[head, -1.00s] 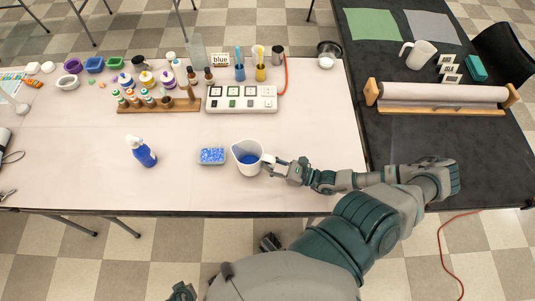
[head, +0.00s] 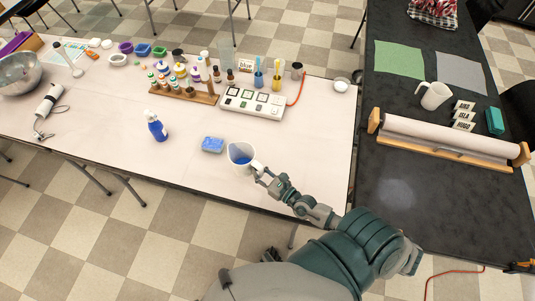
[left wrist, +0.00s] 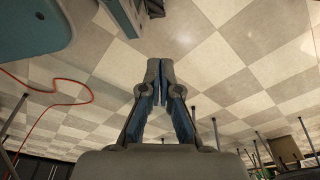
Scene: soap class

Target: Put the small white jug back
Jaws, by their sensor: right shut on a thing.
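Whether the jug's base touches the table is hard to tell. Another white jug (head: 434,96) stands on the dark table at the right. My left gripper (left wrist: 160,82) shows in the left wrist view with its fingers together and nothing between them, above the checkered floor.
A blue spray bottle (head: 156,127) stands left of the sponge. A wooden rack (head: 184,93) of small bottles and a white button panel (head: 252,102) are behind. A paper roll (head: 445,135) lies on the dark table (head: 385,195), whose near left part is clear.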

